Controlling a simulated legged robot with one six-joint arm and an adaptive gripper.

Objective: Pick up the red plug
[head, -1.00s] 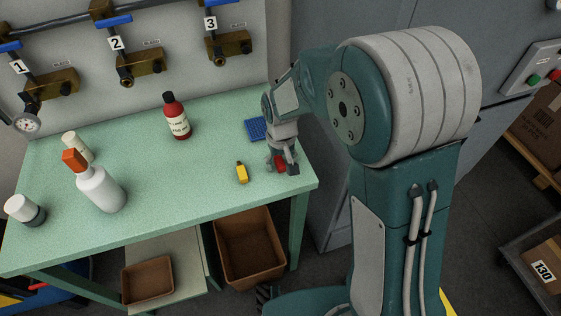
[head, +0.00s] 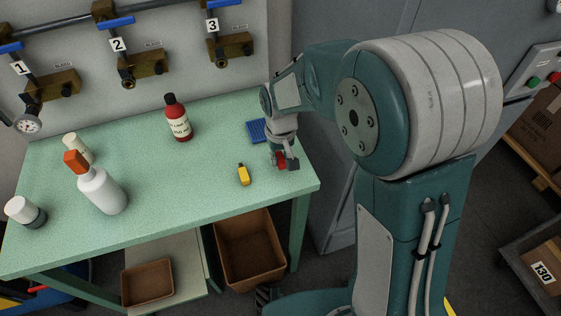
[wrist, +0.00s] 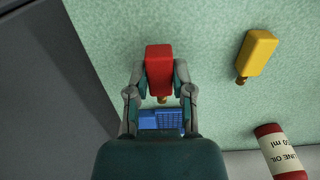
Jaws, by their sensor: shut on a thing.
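The red plug (wrist: 159,70) sits between the two fingers of my gripper (wrist: 160,82) in the wrist view, with a brass tip pointing toward the palm side of the picture. My gripper is shut on it. In the head view, my gripper (head: 284,162) is at the right end of the green table, and the red plug (head: 281,159) shows as a small red patch partly hidden by the fingers. I cannot tell clearly whether the plug is clear of the table top.
A yellow plug (head: 243,175) lies left of my gripper. A blue tray (head: 256,131) is behind it. A red oil bottle (head: 178,118) and a white spray bottle (head: 102,191) stand further left on the green table (head: 150,165). Numbered valves line the wall behind.

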